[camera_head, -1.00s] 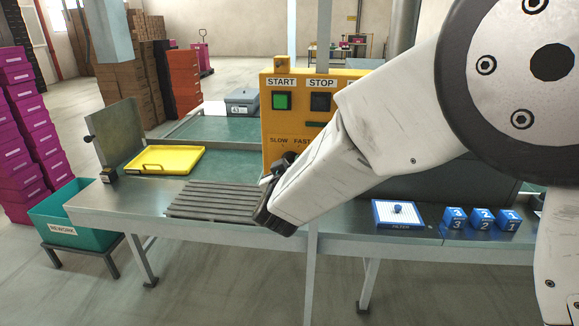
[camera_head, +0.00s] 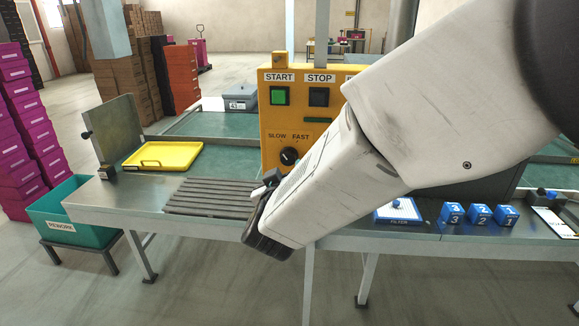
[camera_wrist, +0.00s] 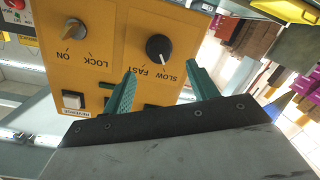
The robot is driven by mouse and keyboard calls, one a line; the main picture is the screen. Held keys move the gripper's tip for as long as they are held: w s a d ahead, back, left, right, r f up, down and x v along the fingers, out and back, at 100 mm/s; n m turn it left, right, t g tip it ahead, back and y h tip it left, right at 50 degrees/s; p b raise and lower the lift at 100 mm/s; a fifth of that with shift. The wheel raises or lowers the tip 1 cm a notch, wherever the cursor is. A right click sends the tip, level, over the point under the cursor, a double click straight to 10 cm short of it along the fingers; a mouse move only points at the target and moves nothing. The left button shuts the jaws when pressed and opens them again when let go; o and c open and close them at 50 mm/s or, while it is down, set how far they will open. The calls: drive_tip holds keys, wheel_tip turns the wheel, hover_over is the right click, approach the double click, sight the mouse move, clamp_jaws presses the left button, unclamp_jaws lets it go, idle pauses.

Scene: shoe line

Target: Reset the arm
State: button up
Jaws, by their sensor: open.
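My arm crosses the right half of the head view and ends in front of the yellow control panel (camera_head: 279,120). My gripper shows in the wrist view (camera_wrist: 160,82) with its two green fingers apart and nothing between them. In the head view its fingers are mostly hidden behind my arm. The panel fills much of the wrist view, with the black SLOW/FAST knob (camera_wrist: 159,47) beyond the fingers and a LOCK/ON knob (camera_wrist: 75,28) to the left. I cannot tell the exact gap between the fingers and the panel.
A ribbed grey plate (camera_head: 213,197) lies on the bench, with a yellow tray (camera_head: 163,156) behind it. Blue numbered blocks (camera_head: 479,214) and a FILTER box (camera_head: 400,211) are at the right. A teal REWORK bin (camera_head: 68,212) stands at the left.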

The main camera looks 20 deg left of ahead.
drive_tip(key=shift+s+d, duration=0.1)
drive_tip(key=shift+s, duration=0.2)
drive_tip(key=s+a+f+g+y, duration=0.3)
drive_tip(key=s+f+g, duration=0.3)
drive_tip(key=f+g, duration=0.15)
drive_tip(key=s+d+g+h, duration=0.1)
drive_tip(key=s+d+g, duration=0.2)
drive_tip(key=d, duration=0.3)
drive_tip(key=s+d+r+m+g+h, duration=0.1)
drive_tip(key=s+d, duration=0.5)
drive_tip(key=d, duration=0.9)
drive_tip(key=s+d+r+m+g+h, duration=0.2)
drive_tip(key=s+d+r, duration=0.4)
drive_tip(key=d, duration=0.9)
drive_tip(key=s+d+r+m+g+h, duration=0.1)
drive_tip(key=s+d+r+m+h, duration=0.2)
drive_tip(key=d, duration=1.2)
drive_tip(key=s+r+m, duration=0.2)
drive_tip(key=s, duration=0.1)
drive_tip(key=shift+s+d+m, duration=0.25)
drive_tip(key=shift+d+m, duration=0.05)
